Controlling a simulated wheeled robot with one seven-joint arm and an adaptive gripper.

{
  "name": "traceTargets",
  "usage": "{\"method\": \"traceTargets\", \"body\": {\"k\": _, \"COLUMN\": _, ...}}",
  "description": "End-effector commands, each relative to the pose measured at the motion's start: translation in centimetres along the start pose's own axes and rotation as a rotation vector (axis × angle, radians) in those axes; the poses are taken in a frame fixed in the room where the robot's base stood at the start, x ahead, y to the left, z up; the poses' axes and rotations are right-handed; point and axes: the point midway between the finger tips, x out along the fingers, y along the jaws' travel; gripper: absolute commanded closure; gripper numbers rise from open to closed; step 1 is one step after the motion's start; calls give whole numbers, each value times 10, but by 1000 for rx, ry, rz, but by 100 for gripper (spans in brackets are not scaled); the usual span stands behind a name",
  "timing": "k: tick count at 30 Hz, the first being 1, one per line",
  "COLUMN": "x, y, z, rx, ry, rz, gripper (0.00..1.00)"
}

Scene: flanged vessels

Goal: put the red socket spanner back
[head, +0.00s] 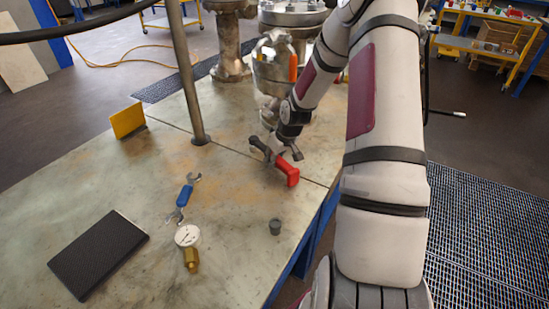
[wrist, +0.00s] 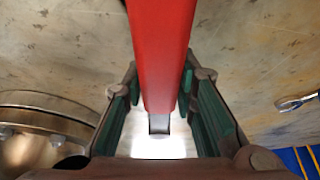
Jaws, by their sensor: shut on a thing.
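The red socket spanner (head: 291,174) is in my gripper (head: 278,150), over the metal bench top (head: 150,180) near its right edge. Its red handle points toward the camera. In the wrist view the red bar (wrist: 160,50) runs between the two green-padded fingers of my gripper (wrist: 162,105), with a short metal tip at its lower end. My gripper is shut on it. The spanner's far part is hidden by the fingers. I cannot tell whether it touches the bench.
A black pad (head: 98,256), a blue-handled spanner (head: 185,195), a pressure gauge (head: 189,246) and a small grey cylinder (head: 275,227) lie on the bench. A post (head: 187,75), a yellow plate (head: 128,120) and flanged vessels (head: 272,72) stand farther back.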

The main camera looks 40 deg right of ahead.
Motion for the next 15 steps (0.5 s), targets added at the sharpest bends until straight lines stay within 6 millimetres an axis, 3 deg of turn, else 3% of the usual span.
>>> {"method": "traceTargets", "body": {"k": 10, "x": 6, "y": 0, "z": 2, "rx": -1, "ry": 1, "rz": 1, "gripper": 100}}
{"method": "traceTargets", "body": {"k": 11, "x": 6, "y": 0, "z": 2, "rx": -1, "ry": 1, "rz": 1, "gripper": 70}}
{"method": "traceTargets", "body": {"k": 13, "x": 5, "y": 0, "z": 2, "rx": -1, "ry": 1, "rz": 1, "gripper": 54}}
{"method": "traceTargets", "body": {"k": 15, "x": 5, "y": 0, "z": 2, "rx": -1, "ry": 1, "rz": 0, "gripper": 51}}
